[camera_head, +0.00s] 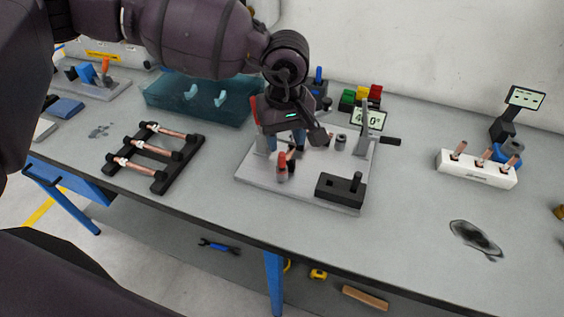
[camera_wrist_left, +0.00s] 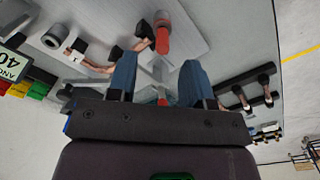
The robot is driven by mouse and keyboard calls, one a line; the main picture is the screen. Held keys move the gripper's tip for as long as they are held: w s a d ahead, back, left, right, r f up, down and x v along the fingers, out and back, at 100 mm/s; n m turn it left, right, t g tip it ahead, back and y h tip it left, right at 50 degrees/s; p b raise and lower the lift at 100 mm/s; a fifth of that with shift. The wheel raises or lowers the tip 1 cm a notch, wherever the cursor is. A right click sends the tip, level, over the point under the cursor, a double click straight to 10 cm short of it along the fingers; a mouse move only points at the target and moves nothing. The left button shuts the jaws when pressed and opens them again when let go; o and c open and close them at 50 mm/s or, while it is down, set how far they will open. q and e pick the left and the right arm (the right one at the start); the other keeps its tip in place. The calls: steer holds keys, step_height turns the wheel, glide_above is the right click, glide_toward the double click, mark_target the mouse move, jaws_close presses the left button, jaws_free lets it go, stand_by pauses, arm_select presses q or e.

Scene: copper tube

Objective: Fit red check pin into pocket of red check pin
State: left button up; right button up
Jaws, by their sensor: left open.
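A red pin (camera_head: 282,167) stands on the light fixture plate (camera_head: 250,176), near its front edge. In the left wrist view the red pin (camera_wrist_left: 163,40) shows beyond the fingertips, beside a copper-coloured piece with a black block. I cannot tell its pocket apart. A second red part (camera_head: 254,108) is at the plate's back left, and a small red bit (camera_wrist_left: 162,102) shows between the finger bases. My left gripper (camera_head: 287,141) is open above the plate, behind the red pin; its blue fingers (camera_wrist_left: 158,68) are apart with nothing gripped. My right gripper is not seen.
A black rack (camera_head: 165,178) with several copper tubes lies left. A teal tray (camera_head: 160,103) is behind it. A white holder (camera_head: 476,173) stands right. The front table strip is clear.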

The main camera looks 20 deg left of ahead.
mark_target(282, 154)
arm_select(q)
steer(key=shift+w+a+f, duration=0.1)
steer(key=shift+a+f, duration=0.1)
steer(key=shift+f, duration=1.2)
steer(key=shift+a+f, duration=0.15)
steer(key=shift+f, duration=1.25)
jaws_close()
